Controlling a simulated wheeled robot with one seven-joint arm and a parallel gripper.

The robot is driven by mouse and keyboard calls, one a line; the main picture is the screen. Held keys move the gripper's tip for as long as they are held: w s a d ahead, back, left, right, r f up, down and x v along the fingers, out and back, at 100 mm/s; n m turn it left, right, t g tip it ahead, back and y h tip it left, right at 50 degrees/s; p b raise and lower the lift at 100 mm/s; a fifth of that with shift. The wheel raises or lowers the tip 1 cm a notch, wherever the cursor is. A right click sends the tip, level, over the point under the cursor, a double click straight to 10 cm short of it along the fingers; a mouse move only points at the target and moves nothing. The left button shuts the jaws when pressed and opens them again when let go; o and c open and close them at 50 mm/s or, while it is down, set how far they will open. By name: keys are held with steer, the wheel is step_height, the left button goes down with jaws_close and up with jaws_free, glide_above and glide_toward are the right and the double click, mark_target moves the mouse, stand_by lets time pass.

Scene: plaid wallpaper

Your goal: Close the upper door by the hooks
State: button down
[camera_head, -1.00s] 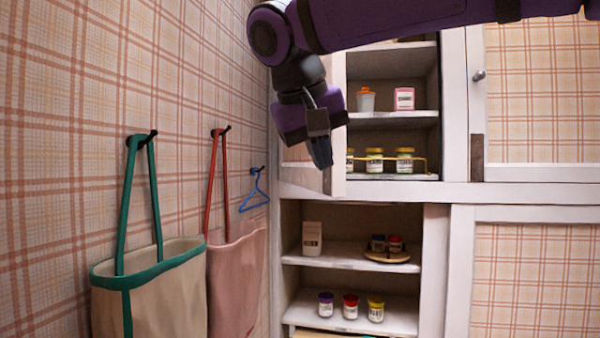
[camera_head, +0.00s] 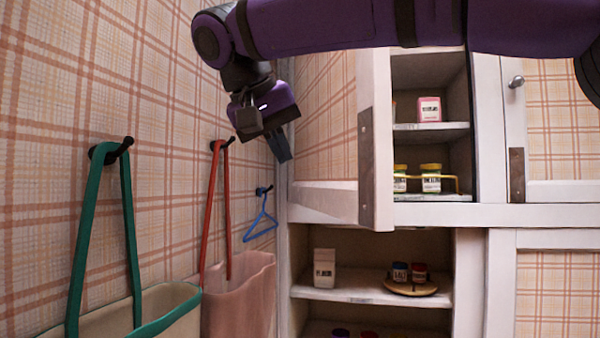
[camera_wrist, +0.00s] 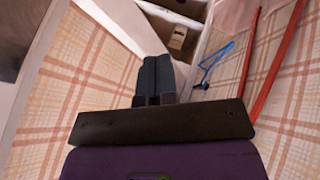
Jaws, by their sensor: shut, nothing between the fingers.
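The upper door (camera_head: 325,125) by the hooks stands open, its plaid panel and white frame swung out from the upper cupboard. A dark plate sits on its free edge. My gripper (camera_head: 282,148) is shut and empty, in front of the wall-side part of the door. In the wrist view my gripper (camera_wrist: 155,75) points down between the door's plaid panel (camera_wrist: 75,80) and the plaid wall; I cannot tell whether it touches the door. The black hooks (camera_head: 118,148) on the wall hold bags by a green strap and a red strap, and a blue hanger (camera_head: 260,217).
The upper cupboard holds a pink box (camera_head: 429,109) and yellow-lidded jars (camera_head: 431,178). The open lower shelves hold a white carton (camera_head: 324,268) and small jars on a round tray (camera_head: 411,286). A closed door (camera_head: 560,120) is at the right.

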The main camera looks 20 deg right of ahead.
glide_toward(333, 213)
step_height(333, 213, down, 4)
steer(key=w+a, duration=0.2)
steer(key=d, duration=0.4)
steer(key=shift+d+f, duration=0.15)
steer(key=shift+d, duration=0.15)
